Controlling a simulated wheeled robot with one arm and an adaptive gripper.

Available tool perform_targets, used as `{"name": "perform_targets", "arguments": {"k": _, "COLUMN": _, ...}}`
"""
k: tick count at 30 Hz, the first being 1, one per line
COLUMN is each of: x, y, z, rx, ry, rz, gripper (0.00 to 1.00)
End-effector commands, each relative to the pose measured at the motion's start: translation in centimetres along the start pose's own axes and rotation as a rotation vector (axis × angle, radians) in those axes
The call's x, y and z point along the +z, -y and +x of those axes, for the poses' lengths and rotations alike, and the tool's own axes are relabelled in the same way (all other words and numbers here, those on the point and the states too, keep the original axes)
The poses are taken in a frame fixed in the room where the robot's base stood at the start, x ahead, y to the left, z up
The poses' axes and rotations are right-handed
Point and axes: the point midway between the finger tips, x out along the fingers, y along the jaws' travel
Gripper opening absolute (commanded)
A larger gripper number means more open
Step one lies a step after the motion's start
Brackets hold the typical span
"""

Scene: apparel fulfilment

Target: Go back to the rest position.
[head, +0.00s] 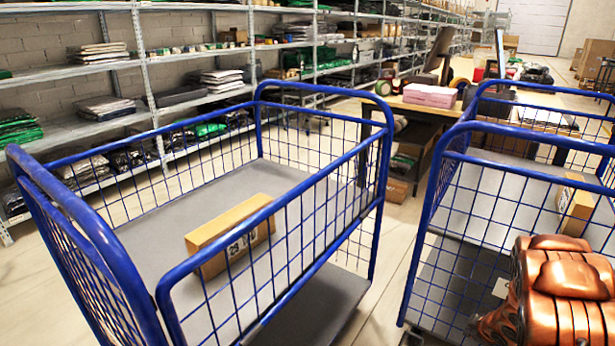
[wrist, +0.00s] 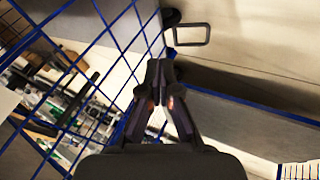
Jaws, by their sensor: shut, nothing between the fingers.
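My gripper (wrist: 159,72) shows in the wrist view with its two dark fingers closed together and nothing between them. Blue cart mesh (wrist: 85,75) is to the left of the fingers, and a grey panel (wrist: 250,120) is to the right. I cannot tell whether the fingers touch either. In the head view my copper-coloured arm is at the lower right, by the right blue cart (head: 432,215); the fingertips do not show there.
The left blue cart (head: 95,228) holds a cardboard box (head: 230,235) on its grey shelf. Another box (head: 575,205) is in the right cart. A table with a pink stack (head: 430,95) stands behind. Shelving (head: 146,70) lines the left wall. Floor (head: 395,235) shows between the carts.

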Motion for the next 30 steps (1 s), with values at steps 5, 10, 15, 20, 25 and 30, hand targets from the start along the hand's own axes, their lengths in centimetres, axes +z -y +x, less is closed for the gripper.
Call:
{"name": "perform_targets", "arguments": {"k": 5, "x": -1.4, "y": -4.8, "z": -7.8, "rx": 0.073, "ry": 0.137, "rz": 0.061, "gripper": 0.00}}
{"name": "perform_targets", "arguments": {"k": 10, "x": -2.7, "y": -7.7, "z": -14.8, "rx": 0.131, "ry": 0.248, "rz": 0.140, "gripper": 0.00}}
{"name": "perform_targets", "arguments": {"k": 15, "x": -4.3, "y": -9.1, "z": -22.0, "rx": 0.172, "ry": 0.337, "rz": 0.236, "gripper": 0.00}}
{"name": "perform_targets", "arguments": {"k": 20, "x": -6.0, "y": -9.3, "z": -28.6, "rx": 0.193, "ry": 0.406, "rz": 0.333, "gripper": 0.00}}
{"name": "perform_targets", "arguments": {"k": 25, "x": -8.0, "y": -8.1, "z": -35.5, "rx": 0.190, "ry": 0.462, "rz": 0.443, "gripper": 0.00}}
{"name": "perform_targets", "arguments": {"k": 30, "x": -10.3, "y": -6.0, "z": -42.0, "rx": 0.165, "ry": 0.502, "rz": 0.547, "gripper": 0.00}}
